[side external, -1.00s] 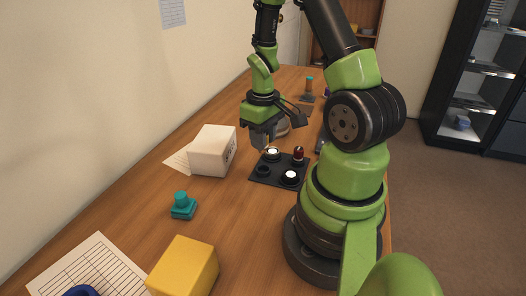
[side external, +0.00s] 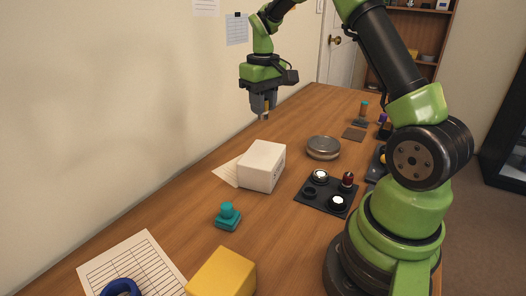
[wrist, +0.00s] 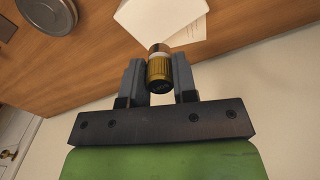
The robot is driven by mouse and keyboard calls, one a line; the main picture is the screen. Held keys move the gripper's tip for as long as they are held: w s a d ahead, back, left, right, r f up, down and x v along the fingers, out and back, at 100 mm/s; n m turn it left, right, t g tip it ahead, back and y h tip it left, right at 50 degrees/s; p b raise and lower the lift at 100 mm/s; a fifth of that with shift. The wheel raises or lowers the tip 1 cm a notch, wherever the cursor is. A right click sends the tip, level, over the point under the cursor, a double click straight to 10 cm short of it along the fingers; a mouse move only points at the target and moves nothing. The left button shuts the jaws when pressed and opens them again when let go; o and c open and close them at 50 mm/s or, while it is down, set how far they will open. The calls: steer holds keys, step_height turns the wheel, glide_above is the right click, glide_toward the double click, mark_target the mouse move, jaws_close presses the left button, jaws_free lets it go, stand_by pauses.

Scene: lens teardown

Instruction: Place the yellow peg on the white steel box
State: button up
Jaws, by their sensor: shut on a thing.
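My gripper (side external: 263,107) is shut on the yellow peg, held in the air beyond and above the white steel box (side external: 262,166) in the side view. In the wrist view the yellow peg (wrist: 159,72) is a gold-yellow cylinder with a dark end and a pale band, between the two grey fingers of my gripper (wrist: 159,78). The white box (wrist: 165,14) shows at the top of the wrist view, partly cut off, past the peg. The peg and box are apart. In the side view only a small tip of the peg shows below the fingers.
A black tray (side external: 325,209) with white-topped parts and a red-topped peg lies right of the box. A round metal tin (side external: 323,148) stands behind it. A teal stamp-like part (side external: 228,217) and a yellow block (side external: 222,274) are nearer. The wall (side external: 120,120) borders the table's left.

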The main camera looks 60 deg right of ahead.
step_height(320, 180, down, 10)
steer(key=shift+r, duration=0.2)
steer(key=shift+f, duration=0.1)
steer(key=o, duration=0.9)
steer(key=shift+w, duration=0.1)
